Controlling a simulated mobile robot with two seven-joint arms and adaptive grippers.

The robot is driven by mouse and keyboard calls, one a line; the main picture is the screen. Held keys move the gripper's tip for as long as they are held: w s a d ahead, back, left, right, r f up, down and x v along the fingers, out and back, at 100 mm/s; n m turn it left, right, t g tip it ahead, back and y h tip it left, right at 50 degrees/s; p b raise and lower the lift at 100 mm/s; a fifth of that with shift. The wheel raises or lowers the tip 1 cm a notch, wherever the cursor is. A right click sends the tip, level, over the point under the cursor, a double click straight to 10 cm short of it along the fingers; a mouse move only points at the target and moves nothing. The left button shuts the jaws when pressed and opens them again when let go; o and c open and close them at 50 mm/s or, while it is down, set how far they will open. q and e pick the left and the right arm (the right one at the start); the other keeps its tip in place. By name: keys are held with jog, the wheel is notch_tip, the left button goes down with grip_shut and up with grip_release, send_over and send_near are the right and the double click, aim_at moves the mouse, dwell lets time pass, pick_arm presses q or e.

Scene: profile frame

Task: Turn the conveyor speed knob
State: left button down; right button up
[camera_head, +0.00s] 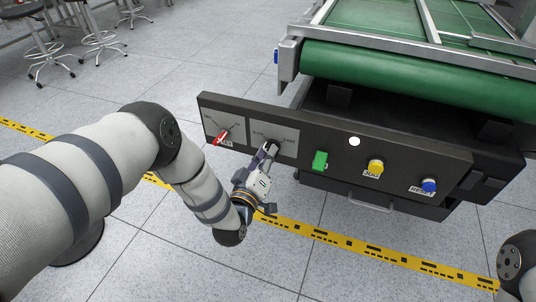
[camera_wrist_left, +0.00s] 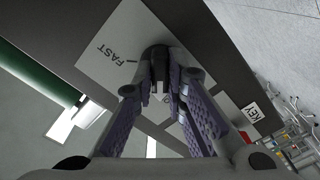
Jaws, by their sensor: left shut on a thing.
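The dark speed knob (camera_wrist_left: 155,58) sits on a pale label plate (camera_wrist_left: 108,50) that reads FAST in the left wrist view. In the head view the plate (camera_head: 287,135) is on the left half of the dark control panel (camera_head: 330,152). My left gripper (camera_head: 268,150) reaches the panel from below, and its fingers (camera_wrist_left: 160,85) are shut on the knob. The fingers hide part of the knob in both views. My right gripper is not in view; only a part of my right arm shows at the lower right edge of the head view.
Left of the plate is a red key switch (camera_head: 221,138). To the right are a green switch (camera_head: 320,160), a white round light (camera_head: 354,141), a yellow button (camera_head: 375,167) and a blue reset button (camera_head: 429,185). The green conveyor (camera_head: 400,72) is behind. Stools (camera_head: 98,38) stand far left.

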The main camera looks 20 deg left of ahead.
pick_arm(q)
jog(key=shift+f+n, duration=0.1)
jog(key=shift+n, duration=0.4)
jog(key=c, duration=1.6)
grip_release()
jog(key=s, duration=1.2)
jog(key=shift+a, duration=0.15)
jog(key=shift+s, duration=0.1)
